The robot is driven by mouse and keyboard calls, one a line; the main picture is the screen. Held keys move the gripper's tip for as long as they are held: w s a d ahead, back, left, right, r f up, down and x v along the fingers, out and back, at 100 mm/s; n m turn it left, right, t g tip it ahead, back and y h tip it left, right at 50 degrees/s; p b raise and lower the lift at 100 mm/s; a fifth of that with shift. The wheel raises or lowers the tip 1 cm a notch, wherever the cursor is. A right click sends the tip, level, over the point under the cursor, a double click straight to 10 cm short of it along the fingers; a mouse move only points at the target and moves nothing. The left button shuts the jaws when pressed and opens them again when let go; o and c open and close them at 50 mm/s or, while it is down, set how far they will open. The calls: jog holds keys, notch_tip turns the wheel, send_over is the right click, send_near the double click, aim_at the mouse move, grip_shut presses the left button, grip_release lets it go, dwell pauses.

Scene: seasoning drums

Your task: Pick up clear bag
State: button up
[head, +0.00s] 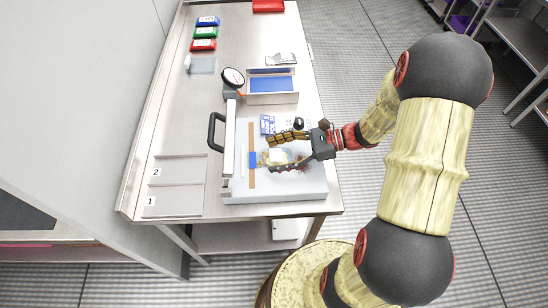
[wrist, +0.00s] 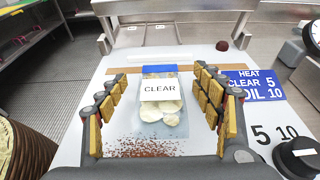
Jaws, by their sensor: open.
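The clear bag (wrist: 162,125) lies on the pale sealer bed in the wrist view. It has a blue strip along its far end, a white label reading CLEAR, and pale pieces inside. In the head view the bag (head: 277,155) is partly hidden by my gripper (head: 268,154). My gripper, also in the wrist view (wrist: 160,72), is open, with one finger on each side of the bag. Gaps show between the fingers and the bag in the wrist view. Whether the fingers touch the bed cannot be told.
Reddish-brown crumbs (wrist: 155,148) lie on the bed at the bag's near end. A blue sign (wrist: 256,84) and black knob (wrist: 298,156) are to the right. In the head view, the sealer's black handle (head: 212,131) and a blue-lined tray (head: 272,86) are close by.

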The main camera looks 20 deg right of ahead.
jog(key=shift+c, duration=0.7)
jog(key=c, duration=0.6)
jog(key=shift+r, duration=0.1)
jog(key=shift+c, duration=0.2)
